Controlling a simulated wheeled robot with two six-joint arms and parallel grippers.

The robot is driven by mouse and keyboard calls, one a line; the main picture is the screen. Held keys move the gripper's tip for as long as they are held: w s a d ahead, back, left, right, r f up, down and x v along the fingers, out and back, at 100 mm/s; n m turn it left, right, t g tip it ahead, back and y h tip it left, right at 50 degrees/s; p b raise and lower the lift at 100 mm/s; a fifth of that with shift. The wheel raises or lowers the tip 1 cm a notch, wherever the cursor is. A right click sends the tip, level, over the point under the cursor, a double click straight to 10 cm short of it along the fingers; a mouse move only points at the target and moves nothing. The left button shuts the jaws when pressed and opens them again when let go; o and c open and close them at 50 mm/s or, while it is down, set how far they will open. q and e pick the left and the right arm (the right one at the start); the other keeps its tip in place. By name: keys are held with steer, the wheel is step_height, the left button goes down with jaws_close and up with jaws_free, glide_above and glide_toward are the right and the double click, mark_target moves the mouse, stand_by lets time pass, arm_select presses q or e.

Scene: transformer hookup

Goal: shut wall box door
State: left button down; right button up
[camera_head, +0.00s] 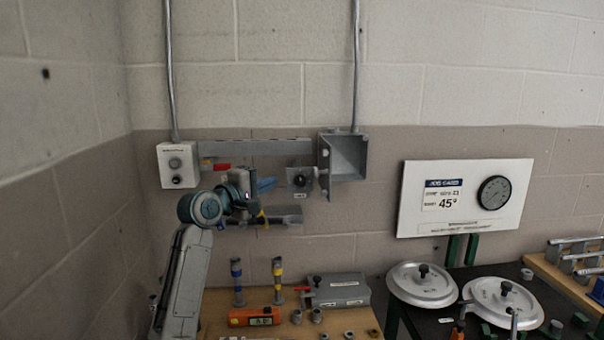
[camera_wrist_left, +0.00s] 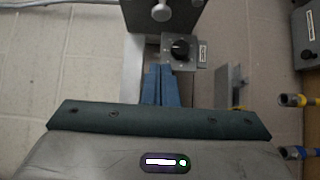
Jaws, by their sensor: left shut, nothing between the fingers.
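The grey wall box (camera_head: 349,157) hangs on the wall under a conduit, and its open front shows the inside. Its door (camera_head: 324,154) stands open at the box's left edge, jutting out from the wall. In the left wrist view, a grey panel with a pale round knob, which looks like the door's outer face (camera_wrist_left: 185,17), shows at the top. My left gripper (camera_head: 275,183) is shut and empty, left of the box and apart from the door. Its blue fingers (camera_wrist_left: 162,70) also show in the left wrist view, pointing towards a black-knobbed switch. My right gripper is out of view.
The switch plate (camera_head: 300,180) sits between my left gripper and the box. A pale control box (camera_head: 178,165) is on the wall at left. A job card board (camera_head: 462,198) hangs at right. Below are a grey case (camera_head: 338,290) and round lids (camera_head: 422,284).

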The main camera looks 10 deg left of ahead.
arm_select(q)
steer(key=w+d+p, duration=0.5)
steer(key=w+d, duration=0.2)
steer(key=shift+w, duration=0.3)
